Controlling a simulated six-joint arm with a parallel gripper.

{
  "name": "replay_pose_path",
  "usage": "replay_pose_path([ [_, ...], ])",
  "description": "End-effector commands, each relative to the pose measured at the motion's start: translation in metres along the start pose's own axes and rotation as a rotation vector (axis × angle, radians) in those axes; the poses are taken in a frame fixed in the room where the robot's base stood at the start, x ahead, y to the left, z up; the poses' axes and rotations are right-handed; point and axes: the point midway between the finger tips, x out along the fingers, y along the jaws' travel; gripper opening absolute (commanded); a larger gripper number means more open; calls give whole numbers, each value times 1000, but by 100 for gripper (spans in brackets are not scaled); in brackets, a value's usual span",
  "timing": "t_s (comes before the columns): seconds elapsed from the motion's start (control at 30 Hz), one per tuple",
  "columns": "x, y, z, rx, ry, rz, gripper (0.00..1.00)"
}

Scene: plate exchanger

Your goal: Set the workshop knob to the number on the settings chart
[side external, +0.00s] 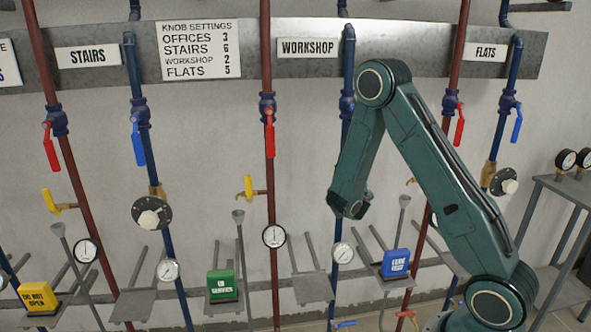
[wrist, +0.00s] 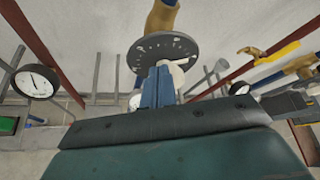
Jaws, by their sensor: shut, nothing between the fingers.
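The settings chart (side external: 198,50) on the wall panel reads offices 3, stairs 6, workshop 2, flats 5. The WORKSHOP sign (side external: 308,47) is right of it, beside a blue pipe. My arm covers the spot on that pipe where a knob could show in the side view. In the wrist view a dark round dial (wrist: 150,50) with pale marks has a white knob (wrist: 181,72), partly hidden behind my gripper (wrist: 158,72). My blue fingers are shut, with nothing between them, in front of the knob. I cannot tell whether they touch it or what it points to.
Another dial with a white knob (side external: 151,213) is under STAIRS, and one (side external: 503,182) is under FLATS. Red and blue valve levers, yellow taps and gauges (side external: 274,236) line the pipes. Brackets hold a green block (side external: 222,285) and a blue block (side external: 396,263).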

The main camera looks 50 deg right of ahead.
Motion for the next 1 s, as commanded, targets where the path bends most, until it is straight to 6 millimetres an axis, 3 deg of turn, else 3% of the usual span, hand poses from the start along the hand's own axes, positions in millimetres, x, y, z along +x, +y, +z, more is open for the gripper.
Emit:
replay_pose_path([
  [1.0, 2, -19, -3, 0, 1, 0, 0],
])
